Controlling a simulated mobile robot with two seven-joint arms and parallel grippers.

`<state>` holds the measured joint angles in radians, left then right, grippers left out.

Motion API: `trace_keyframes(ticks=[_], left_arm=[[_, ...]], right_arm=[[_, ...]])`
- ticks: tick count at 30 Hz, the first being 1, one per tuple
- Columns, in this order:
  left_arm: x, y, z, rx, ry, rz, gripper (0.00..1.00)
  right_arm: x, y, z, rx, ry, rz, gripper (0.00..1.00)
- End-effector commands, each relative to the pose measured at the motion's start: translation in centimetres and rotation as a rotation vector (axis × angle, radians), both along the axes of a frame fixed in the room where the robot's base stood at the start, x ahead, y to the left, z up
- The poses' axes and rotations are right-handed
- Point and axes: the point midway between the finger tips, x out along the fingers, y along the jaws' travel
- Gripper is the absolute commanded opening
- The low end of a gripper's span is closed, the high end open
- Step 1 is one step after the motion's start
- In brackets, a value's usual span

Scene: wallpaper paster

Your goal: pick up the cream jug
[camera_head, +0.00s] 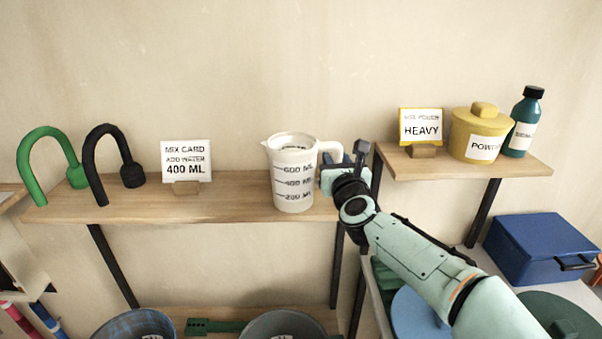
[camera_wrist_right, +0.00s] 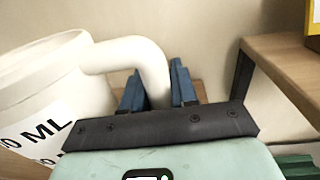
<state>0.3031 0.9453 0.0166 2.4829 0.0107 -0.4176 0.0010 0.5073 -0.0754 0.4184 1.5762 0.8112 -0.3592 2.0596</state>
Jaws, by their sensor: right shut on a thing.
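The cream jug (camera_head: 290,180) stands upright at the right end of the left shelf. Black marks on its front read 600, 400 and 200 ML. Its handle points right, toward my right arm. My right gripper (camera_head: 338,161) is at the handle, with its blue fingers on either side of it. In the right wrist view the fingers (camera_wrist_right: 158,86) are shut on the lower part of the jug's handle (camera_wrist_right: 127,53). The jug's body (camera_wrist_right: 42,92) fills the left of that view. The jug's base appears to touch the shelf. My left gripper is not in view.
The left shelf (camera_head: 230,202) also bears a mix card (camera_head: 187,162), a black hook-shaped thing (camera_head: 97,160) and a green one (camera_head: 40,150). The right shelf (camera_head: 400,165) holds a HEAVY card (camera_head: 421,127), yellow pot (camera_head: 478,135) and teal bottle (camera_head: 524,120). Buckets (camera_head: 285,325) stand below.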

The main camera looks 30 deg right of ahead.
Motion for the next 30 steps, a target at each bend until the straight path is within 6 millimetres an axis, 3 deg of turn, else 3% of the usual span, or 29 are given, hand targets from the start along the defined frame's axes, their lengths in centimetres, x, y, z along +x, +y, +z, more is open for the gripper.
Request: trace_keyframes(ticks=[20, 26, 30], left_arm=[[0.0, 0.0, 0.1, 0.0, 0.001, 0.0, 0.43], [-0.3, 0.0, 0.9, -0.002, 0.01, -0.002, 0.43], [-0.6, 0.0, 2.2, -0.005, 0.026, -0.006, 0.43]], right_arm=[[0.0, 0.0, 0.4, 0.001, -0.006, 0.0, 0.0], [-0.1, 0.1, 1.9, 0.002, -0.008, -0.001, 0.0], [-0.1, 0.1, 4.4, 0.002, -0.011, 0.001, 0.0]])
